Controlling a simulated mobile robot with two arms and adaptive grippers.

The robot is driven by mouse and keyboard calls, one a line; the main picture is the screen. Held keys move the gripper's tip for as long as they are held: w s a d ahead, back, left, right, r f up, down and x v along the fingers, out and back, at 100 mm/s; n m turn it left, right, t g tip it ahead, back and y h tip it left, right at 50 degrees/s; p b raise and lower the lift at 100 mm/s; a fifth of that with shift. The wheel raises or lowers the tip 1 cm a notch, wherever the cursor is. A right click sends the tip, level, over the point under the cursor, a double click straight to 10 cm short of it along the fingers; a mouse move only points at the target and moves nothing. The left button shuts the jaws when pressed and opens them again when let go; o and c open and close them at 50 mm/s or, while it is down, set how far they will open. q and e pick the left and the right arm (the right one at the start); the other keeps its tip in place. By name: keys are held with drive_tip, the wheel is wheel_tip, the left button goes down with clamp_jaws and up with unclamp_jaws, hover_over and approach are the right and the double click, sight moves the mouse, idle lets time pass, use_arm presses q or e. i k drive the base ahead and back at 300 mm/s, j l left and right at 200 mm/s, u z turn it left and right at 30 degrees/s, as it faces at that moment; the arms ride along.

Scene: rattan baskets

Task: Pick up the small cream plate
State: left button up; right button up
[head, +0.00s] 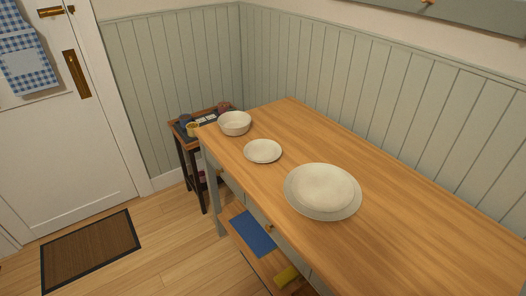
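The small cream plate (262,151) lies flat on the wooden table (420,220), near its left edge. It sits between a cream bowl (235,123) farther back and a large cream plate (322,191) closer to me. The small plate is apart from both. Nothing covers it. Neither of my grippers shows in the head view.
A small dark side table (190,147) with cups and other items stands at the table's far left. Below the tabletop are drawers and a shelf with a blue item (253,233) and a yellow one (287,276). A doormat (91,250) lies left. The tabletop's right part is clear.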

sight(259, 150)
drive_tip(key=z, duration=0.55)
drive_tip(key=i+j+z, duration=0.15)
drive_tip(key=j+z, duration=0.2)
drive_tip(key=i+j+z, duration=0.15)
drive_tip(key=j+z, duration=0.55)
drive_tip(key=i+j, duration=0.05)
